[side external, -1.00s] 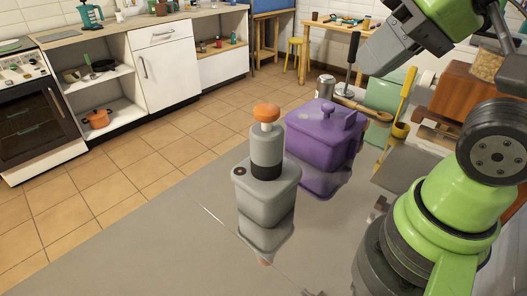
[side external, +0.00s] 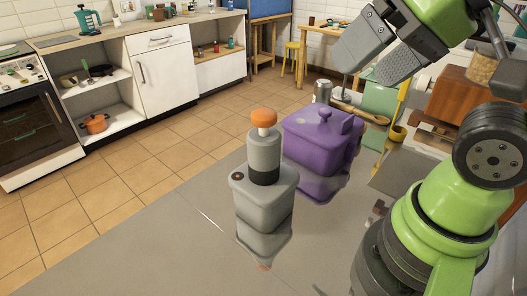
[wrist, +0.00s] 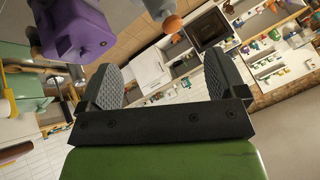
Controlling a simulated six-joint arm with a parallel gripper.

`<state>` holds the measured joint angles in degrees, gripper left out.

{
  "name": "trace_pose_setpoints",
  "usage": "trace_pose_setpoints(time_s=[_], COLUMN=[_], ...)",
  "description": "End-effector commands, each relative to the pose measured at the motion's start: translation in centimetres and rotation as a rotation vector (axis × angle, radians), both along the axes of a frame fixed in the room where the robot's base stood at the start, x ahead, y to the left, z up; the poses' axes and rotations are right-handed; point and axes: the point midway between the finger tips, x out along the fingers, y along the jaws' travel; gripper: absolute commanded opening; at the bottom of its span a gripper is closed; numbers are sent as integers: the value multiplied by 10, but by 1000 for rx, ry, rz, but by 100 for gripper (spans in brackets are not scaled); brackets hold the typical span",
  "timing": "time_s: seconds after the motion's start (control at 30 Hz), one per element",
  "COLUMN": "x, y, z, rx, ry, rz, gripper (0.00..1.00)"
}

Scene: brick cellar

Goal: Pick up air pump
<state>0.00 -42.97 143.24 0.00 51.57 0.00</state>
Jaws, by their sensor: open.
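The air pump (side external: 265,190) stands upright on the grey reflective table. It has a grey boxy base, a grey and black cylinder and an orange knob on top. In the wrist view the pump (wrist: 153,10) shows at the top edge, partly cut off, with its orange knob (wrist: 172,23) toward the jaws. My gripper (side external: 370,58) is open and empty, high above the table, up and to the right of the pump in the side view. Its two jaws (wrist: 165,88) are spread wide in the wrist view, with nothing between them.
A purple lidded box (side external: 322,140) stands close behind and right of the pump. A metal can (side external: 322,91), a wooden spoon (side external: 362,112) and a yellow ladle (side external: 400,112) are farther back right. The table (side external: 150,240) is clear to the front left.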

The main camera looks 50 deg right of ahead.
Motion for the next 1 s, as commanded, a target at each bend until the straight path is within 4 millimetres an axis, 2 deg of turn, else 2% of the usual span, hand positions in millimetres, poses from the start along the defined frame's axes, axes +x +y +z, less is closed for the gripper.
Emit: trace_pose_setpoints(time_s=[0.23,0.37,0.47,0.57,0.8,1.0], x=[0,5,15,29,66,93], y=[0,0,1,2,15,32], z=[0,-1,-3,-8,-23,-38], rx=[-5,-106,-292,-535,-1080,-1385], ry=[0,5,11,17,12,-13], rz=[6,135,383,737,1696,2408], gripper=[89,89,89,89,89,89])
